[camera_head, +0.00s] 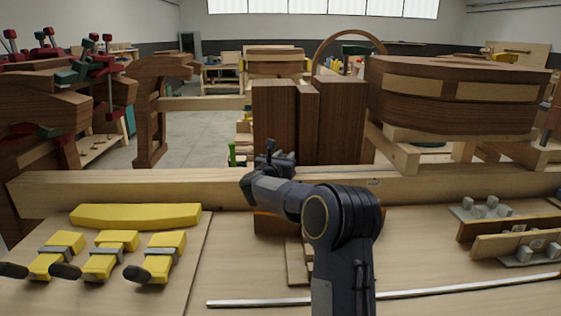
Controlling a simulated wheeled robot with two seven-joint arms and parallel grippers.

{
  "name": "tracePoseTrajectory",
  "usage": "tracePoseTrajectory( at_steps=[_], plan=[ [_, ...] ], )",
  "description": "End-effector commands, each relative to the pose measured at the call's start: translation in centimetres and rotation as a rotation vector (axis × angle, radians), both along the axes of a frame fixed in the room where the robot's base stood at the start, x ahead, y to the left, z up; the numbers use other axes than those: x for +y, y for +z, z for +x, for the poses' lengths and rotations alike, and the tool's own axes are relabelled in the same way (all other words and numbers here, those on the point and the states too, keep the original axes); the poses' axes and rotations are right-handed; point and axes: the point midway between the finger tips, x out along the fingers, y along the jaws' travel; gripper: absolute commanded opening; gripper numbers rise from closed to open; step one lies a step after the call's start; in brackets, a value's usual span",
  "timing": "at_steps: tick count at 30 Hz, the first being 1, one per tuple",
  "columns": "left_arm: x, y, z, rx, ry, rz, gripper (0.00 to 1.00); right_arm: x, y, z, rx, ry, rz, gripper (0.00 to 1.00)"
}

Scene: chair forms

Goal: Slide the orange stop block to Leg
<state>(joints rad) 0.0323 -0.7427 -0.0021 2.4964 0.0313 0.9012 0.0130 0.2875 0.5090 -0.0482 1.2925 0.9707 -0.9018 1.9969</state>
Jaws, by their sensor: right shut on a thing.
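My right gripper (270,155) is over the long pale wooden beam, in front of tall dark brown boards (275,115). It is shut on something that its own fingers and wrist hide. An orange-brown piece (268,223) lies on the bench below my right forearm, partly covered by it. I cannot tell whether this piece is the orange stop block. No label reading Leg can be made out. My left gripper is out of view.
The pale beam (120,190) crosses the bench. Yellow clamps (110,256) lie on a board at left. Grey-fitted wooden jigs (515,247) stand at right. A pale metal strip (450,287) lies in front. A small green part (232,153) stands left of my right gripper.

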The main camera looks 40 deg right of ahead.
Motion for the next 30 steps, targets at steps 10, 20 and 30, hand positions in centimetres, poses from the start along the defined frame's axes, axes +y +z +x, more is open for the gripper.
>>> tracePoseTrajectory(
  at_steps=[10,20,30],
  plan=[
    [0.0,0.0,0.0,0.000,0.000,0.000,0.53,0.1,0.0,0.1,0.000,0.001,0.000,0.45],
    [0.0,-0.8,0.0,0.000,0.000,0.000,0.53,1.6,-0.1,-0.6,-0.002,0.005,0.001,0.45],
    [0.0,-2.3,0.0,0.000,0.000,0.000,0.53,6.3,-0.1,-3.1,-0.001,0.003,0.000,0.45]
  ],
)
